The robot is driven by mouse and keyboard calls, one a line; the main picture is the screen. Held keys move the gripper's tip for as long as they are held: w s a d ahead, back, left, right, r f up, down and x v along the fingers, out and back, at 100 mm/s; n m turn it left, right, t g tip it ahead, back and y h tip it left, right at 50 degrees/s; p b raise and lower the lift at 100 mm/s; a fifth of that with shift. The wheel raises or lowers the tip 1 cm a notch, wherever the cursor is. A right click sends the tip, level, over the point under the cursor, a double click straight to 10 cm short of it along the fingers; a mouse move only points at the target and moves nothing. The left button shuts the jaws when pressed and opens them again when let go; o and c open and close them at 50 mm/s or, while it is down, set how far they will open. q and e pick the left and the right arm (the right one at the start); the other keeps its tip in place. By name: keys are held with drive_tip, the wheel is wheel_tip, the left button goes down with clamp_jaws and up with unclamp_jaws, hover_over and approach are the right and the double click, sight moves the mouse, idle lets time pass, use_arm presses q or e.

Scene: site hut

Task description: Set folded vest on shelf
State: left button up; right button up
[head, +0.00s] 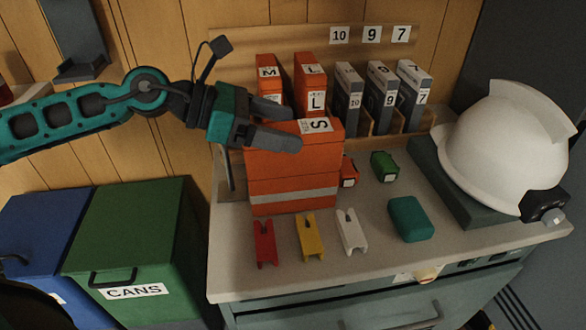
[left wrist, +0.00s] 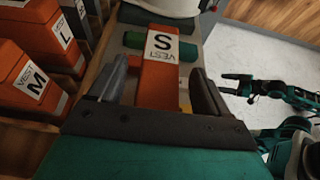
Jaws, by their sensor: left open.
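The folded orange vest (head: 292,185) has a pale stripe and an S label, and stands upright on the counter in front of the wooden shelf (head: 420,42). In the left wrist view the vest (left wrist: 158,82) lies between the two fingers. My left gripper (head: 287,126) is open at the top of the vest, one finger on each side. Two more orange vests, M (head: 267,80) and L (head: 311,82), stand in the shelf's left part. In the left wrist view my right gripper (left wrist: 238,86) is away over the floor, its fingers apart.
Grey number-labelled binders (head: 382,95) stand at the shelf's right. A white helmet (head: 510,145) sits on a dark box at right. Red, yellow and white clips (head: 311,238), a green block (head: 384,166) and a teal case (head: 408,218) lie on the counter (head: 370,265). Bins (head: 130,225) stand left.

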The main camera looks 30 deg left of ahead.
use_arm(q)
clamp_jaws()
idle(0.8)
